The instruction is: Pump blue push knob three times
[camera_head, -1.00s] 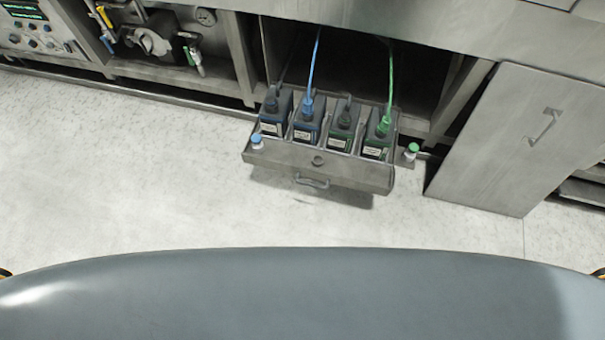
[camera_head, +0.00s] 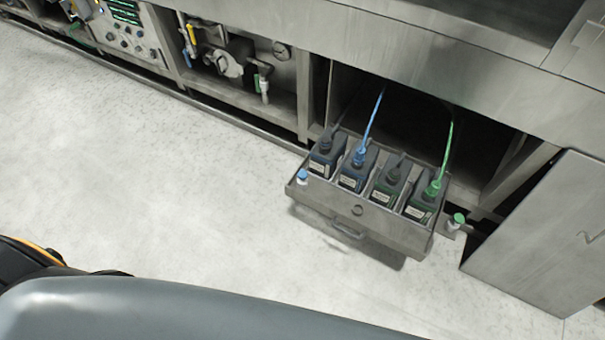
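The blue push knob (camera_head: 302,176) is a small blue-topped white knob at the left front corner of the pulled-out drawer (camera_head: 373,221). A green-topped knob (camera_head: 458,219) sits at the drawer's right side. The drawer holds several dark bottles, one with a blue tube (camera_head: 371,125) and one with a green tube (camera_head: 447,149). Neither of my grippers is in view.
A steel door panel (camera_head: 545,235) stands right of the drawer. Left of it are an open bay with valves and a pump (camera_head: 228,62) and a control panel (camera_head: 128,30). The pale floor (camera_head: 150,165) in front is clear.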

